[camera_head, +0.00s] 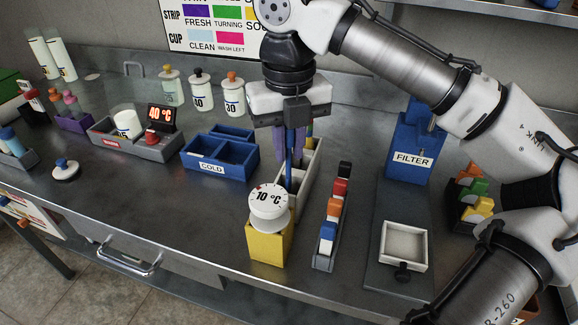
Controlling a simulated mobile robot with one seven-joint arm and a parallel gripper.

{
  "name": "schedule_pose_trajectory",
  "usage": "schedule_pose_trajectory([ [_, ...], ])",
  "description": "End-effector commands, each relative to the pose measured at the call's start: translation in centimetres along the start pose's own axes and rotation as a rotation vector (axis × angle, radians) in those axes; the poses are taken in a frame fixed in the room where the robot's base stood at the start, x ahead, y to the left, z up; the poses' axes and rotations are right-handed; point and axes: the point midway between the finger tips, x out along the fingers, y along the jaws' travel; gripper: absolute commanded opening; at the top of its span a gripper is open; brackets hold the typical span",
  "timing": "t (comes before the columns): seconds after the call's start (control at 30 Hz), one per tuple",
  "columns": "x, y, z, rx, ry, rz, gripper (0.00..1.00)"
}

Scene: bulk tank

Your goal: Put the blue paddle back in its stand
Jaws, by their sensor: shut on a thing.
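My gripper (291,122) points down over the middle of the bench and is shut on the thin blue paddle (288,164). The paddle hangs upright below the fingers. Its lower end is in front of or inside a long pale divided holder (312,179), which may be its stand; I cannot tell whether it is inside or touching. The yellow block with the round 10 °C dial (268,203) hides the holder's near end.
The blue COLD box (212,167) is left of the paddle. A narrow rack of coloured blocks (325,246) and the blue FILTER unit (409,150) stand to the right. White bottles (233,98) stand behind. The front left bench top is clear.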

Motion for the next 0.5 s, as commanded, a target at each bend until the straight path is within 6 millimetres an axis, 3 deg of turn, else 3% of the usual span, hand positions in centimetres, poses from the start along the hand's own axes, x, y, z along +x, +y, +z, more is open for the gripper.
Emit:
schedule_pose_trajectory([
  [0.3,4.1,0.0,-0.1,0.0,0.002,0.0,0.0],
  [0.5,4.5,0.0,0.0,-0.001,-0.001,0.002,0.0],
])
